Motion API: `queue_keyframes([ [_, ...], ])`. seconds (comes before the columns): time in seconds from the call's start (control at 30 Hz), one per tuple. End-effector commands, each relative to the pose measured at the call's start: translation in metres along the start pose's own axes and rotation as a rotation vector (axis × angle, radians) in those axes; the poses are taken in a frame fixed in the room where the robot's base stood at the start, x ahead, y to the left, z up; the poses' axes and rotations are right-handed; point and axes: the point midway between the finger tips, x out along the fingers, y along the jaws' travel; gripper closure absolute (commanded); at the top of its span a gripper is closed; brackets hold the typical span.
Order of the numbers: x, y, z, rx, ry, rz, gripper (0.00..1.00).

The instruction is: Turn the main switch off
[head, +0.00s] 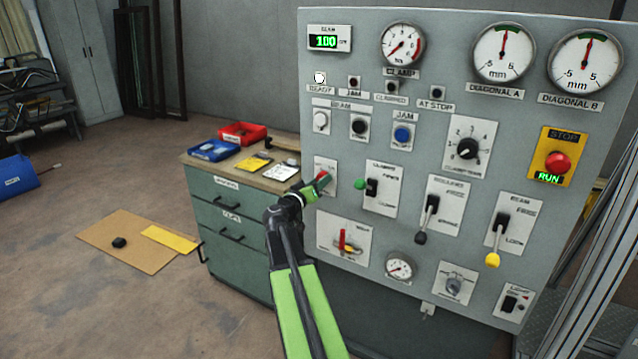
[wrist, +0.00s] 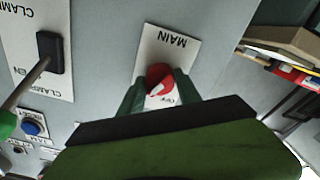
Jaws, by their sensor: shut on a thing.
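The main switch is a red rotary knob (wrist: 160,77) on a white plate labelled MAIN (wrist: 172,45) in the wrist view, where the picture is upside down. An OFF mark shows beside the knob. In the head view its plate (head: 320,166) is at the left edge of the grey panel, and a bit of the red knob (head: 323,178) shows. My gripper (wrist: 160,88) has a finger on each side of the knob and is shut on it. The fingers hide part of the knob and plate, so I cannot tell its exact setting.
The clamp lever with a green knob (head: 360,184) stands close to the right of my gripper. More levers and dials cover the grey panel (head: 290,240). A green drawer cabinet (head: 235,225) with blue and red bins stands at left. Cardboard (head: 125,262) lies on the floor.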

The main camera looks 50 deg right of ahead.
Motion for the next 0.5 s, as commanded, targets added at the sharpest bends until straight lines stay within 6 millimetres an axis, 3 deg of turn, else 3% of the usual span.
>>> queue_keyframes([
  [0.27, -0.0035, -0.0014, -0.0005, -0.064, 0.001, -0.004, 1.00],
  [0.5, -0.0042, -0.0015, -0.0004, -0.231, 0.000, -0.004, 1.00],
])
